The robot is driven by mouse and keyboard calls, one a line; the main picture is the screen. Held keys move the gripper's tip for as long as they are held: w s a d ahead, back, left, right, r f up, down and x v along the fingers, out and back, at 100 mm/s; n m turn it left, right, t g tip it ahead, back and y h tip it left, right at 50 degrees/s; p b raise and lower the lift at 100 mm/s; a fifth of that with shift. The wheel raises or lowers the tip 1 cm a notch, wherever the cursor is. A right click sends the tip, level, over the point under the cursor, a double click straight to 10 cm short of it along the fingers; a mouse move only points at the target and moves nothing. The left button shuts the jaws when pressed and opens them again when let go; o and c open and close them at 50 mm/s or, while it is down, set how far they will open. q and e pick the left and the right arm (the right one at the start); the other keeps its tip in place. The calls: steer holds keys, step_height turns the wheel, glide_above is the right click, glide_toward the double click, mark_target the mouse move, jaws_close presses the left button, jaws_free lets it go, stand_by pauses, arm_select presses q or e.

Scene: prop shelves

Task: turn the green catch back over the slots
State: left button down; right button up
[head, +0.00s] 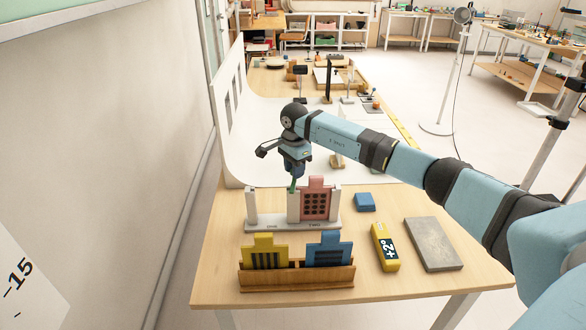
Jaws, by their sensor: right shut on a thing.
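The green catch (292,187) sits at the top of the middle post of a pale slotted stand (265,229). My right gripper (294,178) comes down from above and is shut on the catch, hiding much of it. The exact turn of the catch is hard to tell. The stand's slots are marked ONE and TWO. A pink panel with dark holes (317,201) stands upright in slot TWO, at the right. Slot ONE, at the left, is empty. My left gripper is not in view.
A wooden rack (297,281) in front holds a yellow panel (264,243) and a blue panel (328,246). To the right lie a blue block (365,201), a yellow piece marked +2° (384,247) and a grey slab (433,243). A white curved backdrop (228,120) rises behind left.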

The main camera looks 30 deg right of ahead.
steer(key=m, duration=0.3)
steer(key=s+m, duration=0.1)
steer(key=m, duration=0.1)
steer(key=shift+d, duration=0.4)
steer(key=m, duration=0.3)
steer(key=s+m+p, duration=0.1)
steer(key=m, duration=0.2)
steer(key=shift+s, duration=0.2)
steer(key=o, duration=0.9)
steer(key=shift+r, duration=0.1)
step_height(320, 180, up, 14)
steer(key=b, duration=0.1)
steer(key=shift+c, duration=0.4)
